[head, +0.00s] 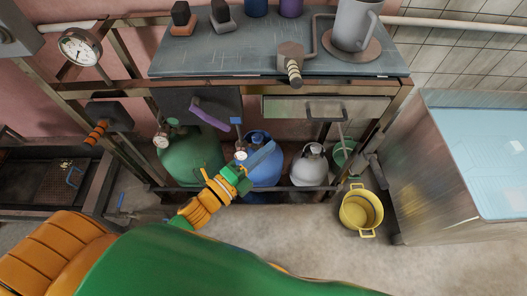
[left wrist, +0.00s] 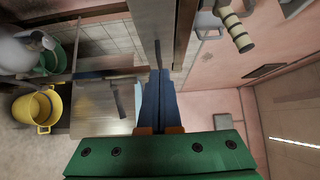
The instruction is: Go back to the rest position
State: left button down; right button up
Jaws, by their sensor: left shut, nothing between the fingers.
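My left gripper (head: 262,156) is in the middle of the head view, on the green and orange arm that comes in from the lower left. Its blue fingers are closed together with nothing between them. In the head view it overlaps the blue gas cylinder (head: 266,173) below the bench; whether it touches it I cannot tell. In the left wrist view the shut blue fingers (left wrist: 160,100) point up the picture toward the bench's edge. My right gripper is in neither view.
A workbench (head: 230,50) holds a large grey pot (head: 352,24). Below it stand a green cylinder (head: 190,158) and a white one (head: 310,168). A yellow pot (head: 352,211) is on the floor. A water-filled metal tank (head: 430,170) stands right.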

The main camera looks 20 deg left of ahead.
pick_arm(q)
jog(key=s+a+f+n+g+y, duration=0.2)
jog(key=f+n, duration=0.2)
jog(key=f, duration=0.3)
jog(key=s+a+f+n+g+y+p, duration=0.1)
jog(key=s+a+f+n+g+y, duration=0.15)
jog(key=f, duration=0.45)
jog(key=s+a+f+n+g+y, duration=0.1)
jog(key=s+a+f+n+y, duration=0.15)
jog(key=f+n, duration=0.4)
jog(key=s+f+n+g, duration=0.2)
jog(key=s+f+g, duration=0.1)
jog(key=s, duration=0.4)
jog(key=s+a+f+n+g, duration=0.1)
jog(key=s+f+n+g, duration=0.2)
jog(key=s+f, duration=0.3)
jog(key=s+a+f+n+g+y, duration=0.1)
jog(key=s+f+n+g, duration=0.2)
jog(key=s, duration=0.6)
notch_tip(320, 180, down, 2)
jog(key=shift+s+p, duration=0.2)
jog(key=shift+p, duration=0.1)
jog(key=shift+g, duration=0.25)
